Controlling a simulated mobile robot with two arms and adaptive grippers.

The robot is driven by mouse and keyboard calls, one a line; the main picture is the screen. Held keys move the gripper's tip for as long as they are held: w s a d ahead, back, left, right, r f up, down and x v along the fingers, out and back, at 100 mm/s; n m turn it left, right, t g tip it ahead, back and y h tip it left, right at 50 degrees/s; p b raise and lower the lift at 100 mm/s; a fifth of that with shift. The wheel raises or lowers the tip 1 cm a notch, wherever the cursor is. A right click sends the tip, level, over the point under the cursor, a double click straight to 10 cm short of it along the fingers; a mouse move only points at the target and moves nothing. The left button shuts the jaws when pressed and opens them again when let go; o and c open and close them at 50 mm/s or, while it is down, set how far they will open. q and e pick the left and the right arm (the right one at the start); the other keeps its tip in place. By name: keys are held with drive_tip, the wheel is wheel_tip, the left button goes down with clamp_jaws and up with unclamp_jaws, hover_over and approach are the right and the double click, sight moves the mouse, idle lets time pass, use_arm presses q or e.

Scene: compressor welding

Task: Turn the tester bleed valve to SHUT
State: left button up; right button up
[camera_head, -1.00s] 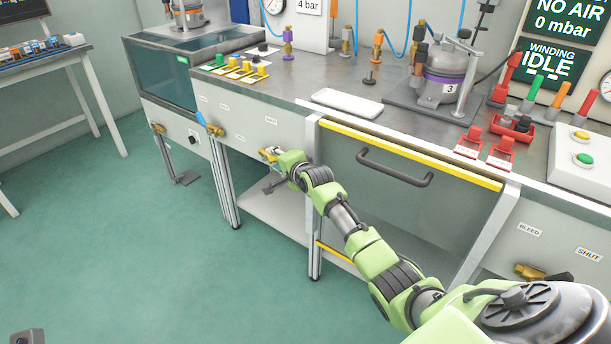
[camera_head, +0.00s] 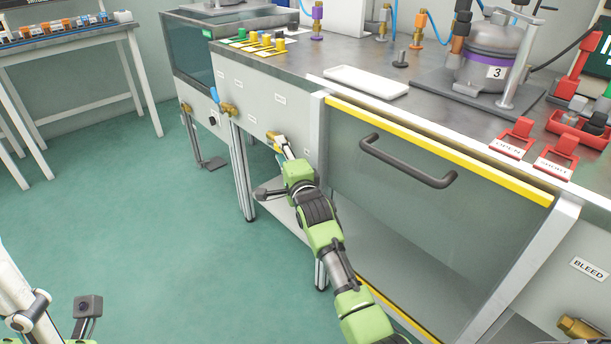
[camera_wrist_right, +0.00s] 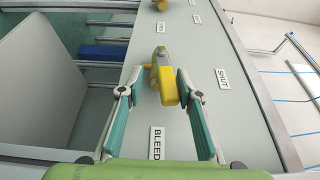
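In the right wrist view a valve with a yellow handle (camera_wrist_right: 167,82) sits on the grey front panel. A BLEED label (camera_wrist_right: 157,142) is nearer the camera and a SHUT label (camera_wrist_right: 222,78) is to the right. The handle tip points toward the camera, more toward BLEED than SHUT. My right gripper (camera_wrist_right: 159,78) is open, with a finger on each side of the handle; a gap shows on the left, contact on the right is unclear. In the head view the valve (camera_head: 274,138) is partly hidden by my right gripper (camera_head: 282,152). My left wrist (camera_head: 88,306) shows at bottom left; its finger opening is unclear.
Another brass valve (camera_head: 578,327) with its own BLEED label (camera_head: 588,268) is at lower right. Brass valves (camera_head: 229,109) sit left of my gripper. A glass door with a dark handle (camera_head: 408,162) stands right of my arm. The floor at left is clear.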

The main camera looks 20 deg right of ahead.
drive_tip(key=shift+s+d+f+p, duration=0.15)
drive_tip(key=shift+s+p, duration=0.15)
drive_tip(key=shift+s, duration=0.25)
drive_tip(key=shift+s+d+r+p, duration=0.1)
drive_tip(key=shift+s+p, duration=0.2)
drive_tip(key=shift+s, duration=0.25)
drive_tip(key=s, duration=0.3)
drive_tip(key=s+a+p, duration=0.1)
drive_tip(key=s, duration=0.1)
drive_tip(key=shift+s, duration=0.15)
